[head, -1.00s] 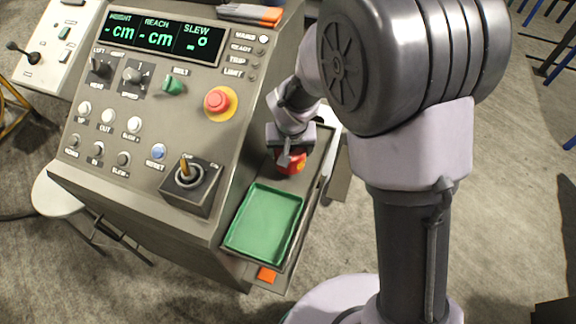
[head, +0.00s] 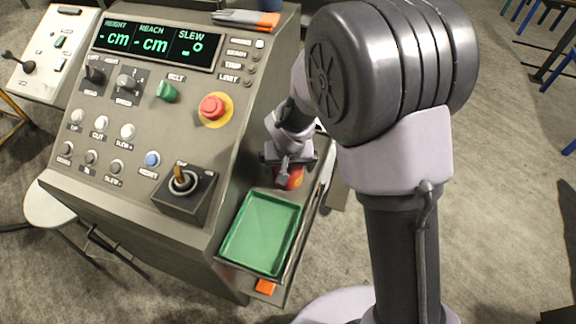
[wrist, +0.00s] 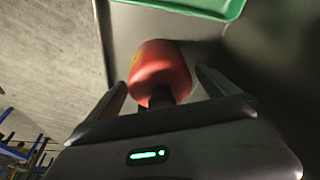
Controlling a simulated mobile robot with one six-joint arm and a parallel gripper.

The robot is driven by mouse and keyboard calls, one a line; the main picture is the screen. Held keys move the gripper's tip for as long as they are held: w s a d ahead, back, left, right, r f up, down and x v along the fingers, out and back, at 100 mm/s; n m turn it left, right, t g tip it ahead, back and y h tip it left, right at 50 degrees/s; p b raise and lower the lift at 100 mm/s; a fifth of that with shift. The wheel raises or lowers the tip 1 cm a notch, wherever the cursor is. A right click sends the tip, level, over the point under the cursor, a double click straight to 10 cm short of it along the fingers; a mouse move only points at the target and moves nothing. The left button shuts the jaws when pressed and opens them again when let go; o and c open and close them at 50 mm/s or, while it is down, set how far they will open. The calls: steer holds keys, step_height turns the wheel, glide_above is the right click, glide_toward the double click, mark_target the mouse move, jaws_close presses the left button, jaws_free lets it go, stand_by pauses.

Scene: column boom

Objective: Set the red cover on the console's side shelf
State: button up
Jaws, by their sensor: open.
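The red cover (head: 290,178) stands on the console's side shelf (head: 318,190), behind the green tray in the head view. In the wrist view the red cover (wrist: 160,70) sits on the grey shelf surface, with a yellow mark on its side. My gripper (head: 287,172) is right at the cover, partly hiding it. In the wrist view my gripper (wrist: 160,85) is open, one finger on each side of the cover, with gaps visible between fingers and cover. Whether the cover's base rests flat is hard to tell.
The green tray (head: 230,245) takes up the near part of the shelf. An orange block (head: 265,286) is at the shelf's front end.

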steer(key=s+d+r+m+p, duration=0.1)
steer(key=s+d+r+p, duration=0.15)
steer(key=r, duration=0.45)
steer(key=s+d+r+p, duration=0.1)
steer(key=s+r, duration=0.2)
steer(key=r, duration=0.4)
steer(key=s+d+r+m+p, duration=0.1)
steer(key=s+d+r, duration=0.1)
steer(key=r, duration=0.5)
steer(key=s+d+r+m+t+y, duration=0.1)
steer(key=s+d+r, duration=0.1)
steer(key=s, duration=0.5)
steer(key=s+d+r+m+t, duration=0.1)
steer(key=s+d+r+m, duration=0.1)
steer(key=s+r, duration=0.3)
steer(key=s, duration=0.3)
steer(key=shift+s+d+r+y, duration=0.15)
steer(key=shift+d+r+y, duration=0.05)
steer(key=shift+y, duration=0.2)
steer(key=shift+a, duration=0.1)
